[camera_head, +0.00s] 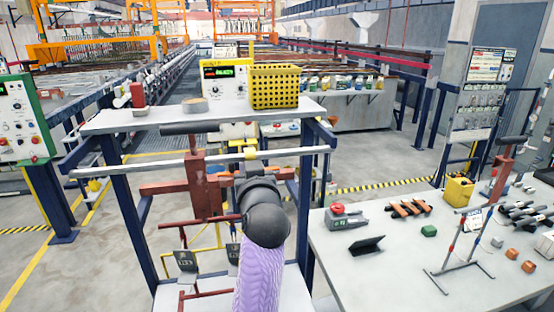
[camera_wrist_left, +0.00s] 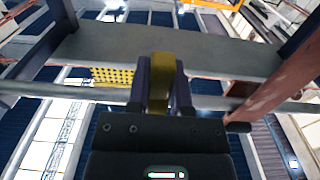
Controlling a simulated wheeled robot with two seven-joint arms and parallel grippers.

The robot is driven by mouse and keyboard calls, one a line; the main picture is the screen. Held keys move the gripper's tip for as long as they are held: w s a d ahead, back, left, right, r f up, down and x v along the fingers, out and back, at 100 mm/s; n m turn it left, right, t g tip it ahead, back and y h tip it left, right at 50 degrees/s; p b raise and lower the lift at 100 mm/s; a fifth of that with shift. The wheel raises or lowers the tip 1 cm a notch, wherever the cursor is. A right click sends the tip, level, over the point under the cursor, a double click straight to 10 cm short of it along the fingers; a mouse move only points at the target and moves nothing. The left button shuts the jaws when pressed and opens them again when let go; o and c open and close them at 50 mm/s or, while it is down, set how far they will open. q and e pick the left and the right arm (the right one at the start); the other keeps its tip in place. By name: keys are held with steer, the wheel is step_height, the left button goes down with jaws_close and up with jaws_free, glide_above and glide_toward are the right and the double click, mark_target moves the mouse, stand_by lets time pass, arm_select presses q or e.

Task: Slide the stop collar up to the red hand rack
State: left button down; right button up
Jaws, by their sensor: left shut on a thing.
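The yellow stop collar (camera_head: 250,153) sits on a silver horizontal bar (camera_head: 110,170) beneath the stand's top shelf. The red hand rack (camera_head: 203,190) hangs at the bar to the left of the collar, with a visible gap between them. My left gripper (camera_head: 246,165) is at the collar, its dark body hiding part of the area below. In the left wrist view, its two fingers (camera_wrist_left: 161,88) are shut on the yellow collar (camera_wrist_left: 160,70), one on each side. The red rack (camera_wrist_left: 290,80) shows at the right there, apart from the collar. My right gripper is not in view.
Blue posts (camera_head: 130,230) frame the stand. A white table (camera_head: 400,275) with small tools stands at the right.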

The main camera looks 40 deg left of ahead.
arm_select(q)
steer(key=shift+s+a, duration=0.65)
steer(key=shift+s, duration=0.1)
steer(key=c, duration=0.5)
jaws_free()
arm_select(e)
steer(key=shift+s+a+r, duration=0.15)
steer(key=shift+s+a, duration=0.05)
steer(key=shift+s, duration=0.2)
